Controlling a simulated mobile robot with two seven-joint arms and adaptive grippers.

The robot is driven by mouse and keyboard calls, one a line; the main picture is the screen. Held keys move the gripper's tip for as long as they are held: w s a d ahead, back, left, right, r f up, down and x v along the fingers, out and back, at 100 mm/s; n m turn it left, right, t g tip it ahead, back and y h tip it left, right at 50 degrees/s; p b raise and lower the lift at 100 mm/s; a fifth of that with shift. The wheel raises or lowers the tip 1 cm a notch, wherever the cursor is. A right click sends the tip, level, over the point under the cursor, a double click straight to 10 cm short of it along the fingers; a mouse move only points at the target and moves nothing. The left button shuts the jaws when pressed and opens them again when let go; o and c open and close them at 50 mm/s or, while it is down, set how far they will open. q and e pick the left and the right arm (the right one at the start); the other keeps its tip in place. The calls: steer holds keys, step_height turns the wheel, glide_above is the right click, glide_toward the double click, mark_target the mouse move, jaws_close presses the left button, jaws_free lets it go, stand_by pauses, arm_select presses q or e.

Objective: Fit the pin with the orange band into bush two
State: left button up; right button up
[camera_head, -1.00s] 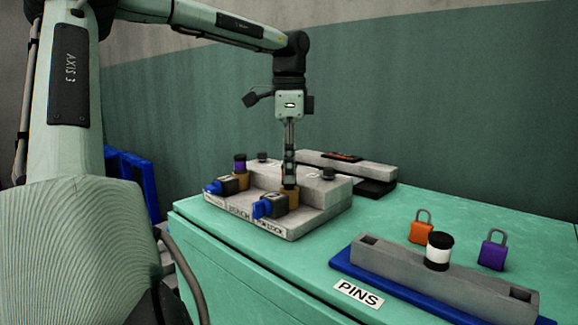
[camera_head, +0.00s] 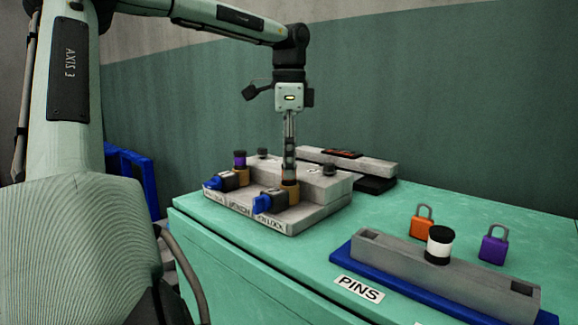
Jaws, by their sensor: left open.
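My left gripper (camera_head: 289,177) points straight down over the right-hand brass bush (camera_head: 285,195) of the grey press block (camera_head: 318,195). It is open, with its fingertips around or just above a dark top at that bush. A pin appears to stand there, but the fingers hide most of it and I cannot clearly make out an orange band. The left-hand bush (camera_head: 241,175) holds a pin with a purple band (camera_head: 240,160) and a dark cap. I cannot read which bush is number two. My right gripper is not in view.
Blue-handled clamps (camera_head: 265,204) sit in front of the bushes. A grey pin rack (camera_head: 400,262) on a blue base holds a white-banded pin (camera_head: 439,246). Orange (camera_head: 422,228) and purple (camera_head: 493,250) padlocks stand behind it. Green bench top (camera_head: 385,215) is clear between block and rack.

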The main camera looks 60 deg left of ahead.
arm_select(q)
step_height(320, 180, up, 11)
stand_by(0.3)
steer(key=shift+f, duration=0.1)
stand_by(0.4)
